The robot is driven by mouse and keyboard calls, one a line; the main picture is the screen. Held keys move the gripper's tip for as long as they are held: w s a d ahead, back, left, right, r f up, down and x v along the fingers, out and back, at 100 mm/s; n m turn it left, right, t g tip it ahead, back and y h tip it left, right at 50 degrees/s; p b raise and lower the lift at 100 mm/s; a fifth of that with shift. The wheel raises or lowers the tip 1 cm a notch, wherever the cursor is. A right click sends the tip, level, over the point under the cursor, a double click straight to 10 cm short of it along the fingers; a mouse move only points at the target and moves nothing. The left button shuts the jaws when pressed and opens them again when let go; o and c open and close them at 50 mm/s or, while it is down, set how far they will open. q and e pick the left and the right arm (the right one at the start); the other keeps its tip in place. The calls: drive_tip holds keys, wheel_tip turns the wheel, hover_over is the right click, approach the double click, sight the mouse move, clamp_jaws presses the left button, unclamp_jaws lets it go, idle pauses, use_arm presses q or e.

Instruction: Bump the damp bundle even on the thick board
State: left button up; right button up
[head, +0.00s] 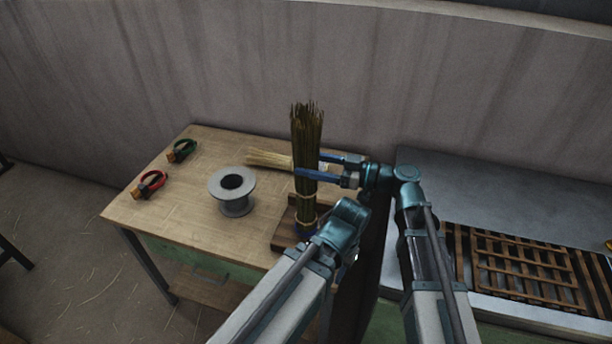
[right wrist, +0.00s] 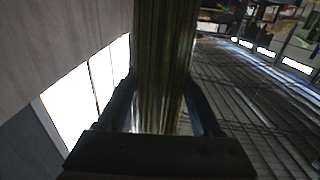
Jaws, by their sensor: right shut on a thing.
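The damp bundle (head: 306,135) is a tall dark green-brown sheaf with pale ties, upright over the thick board (head: 284,239) at the table's right front. Its foot is partly hidden by my left arm, so I cannot tell whether it touches the board. My right gripper (head: 309,169) comes from the right and is shut on the bundle around its middle. In the right wrist view the bundle (right wrist: 165,65) runs between both fingers. My left arm reaches in from below, close to the bundle's foot. A dark blue part shows there, but the left jaws are mostly hidden.
On the wooden table (head: 165,215) are a grey spool (head: 232,190), a pale straw bundle (head: 268,159) lying behind, and red (head: 150,184) and green (head: 182,150) handled tools at left. A grey bench with a wooden rack (head: 525,275) stands right. The wall is behind.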

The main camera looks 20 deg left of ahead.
sight(311, 149)
drive_tip(key=shift+r+p, duration=2.15)
drive_tip(key=shift+r, duration=0.2)
drive_tip(key=shift+f, duration=0.1)
